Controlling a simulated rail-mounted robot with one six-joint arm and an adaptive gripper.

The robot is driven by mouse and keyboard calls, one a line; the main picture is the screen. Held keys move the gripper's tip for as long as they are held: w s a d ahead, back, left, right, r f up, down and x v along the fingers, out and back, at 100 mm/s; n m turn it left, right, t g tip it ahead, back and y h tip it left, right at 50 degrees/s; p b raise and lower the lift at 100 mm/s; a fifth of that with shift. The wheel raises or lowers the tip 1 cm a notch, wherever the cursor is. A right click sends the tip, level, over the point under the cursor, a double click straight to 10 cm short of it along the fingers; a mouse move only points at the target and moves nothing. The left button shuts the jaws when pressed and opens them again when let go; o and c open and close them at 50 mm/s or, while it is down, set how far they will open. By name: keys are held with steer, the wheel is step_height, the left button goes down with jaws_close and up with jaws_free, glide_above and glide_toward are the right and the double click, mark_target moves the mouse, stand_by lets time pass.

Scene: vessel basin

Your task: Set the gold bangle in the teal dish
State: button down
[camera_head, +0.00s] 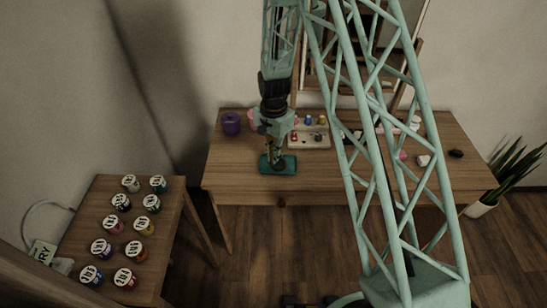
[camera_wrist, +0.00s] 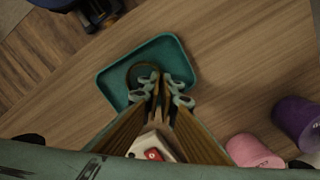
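The teal dish (camera_wrist: 176,50) is a shallow rectangular tray with rounded corners on the wooden desk. It also shows near the desk's front edge in the head view (camera_head: 291,165). A dark gold-brown ring, the bangle (camera_wrist: 130,74), appears inside the dish's outline, left of its middle. Whether it rests on the dish floor or sits just above it is unclear. My gripper (camera_wrist: 162,88) is over the dish, pointing down, with its fingertips close together around the bangle's right side. The fingers partly hide the ring, and whether they grip its rim cannot be told. In the head view my gripper (camera_head: 276,162) reaches down to the dish.
A purple pot (camera_head: 231,123) and a pink object (camera_wrist: 252,152) stand beside the dish. A pale tray of small coloured items (camera_head: 309,138) lies behind it. Several jars stand on the side table (camera_head: 85,230) at left. The desk's front middle is clear.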

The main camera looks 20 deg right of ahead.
steer(key=c, duration=2.9)
jaws_free()
steer(key=shift+r, duration=0.15)
steer(key=shift+r+p, duration=0.75)
steer(key=shift+r, duration=5.25)
steer(key=shift+r, duration=0.15)
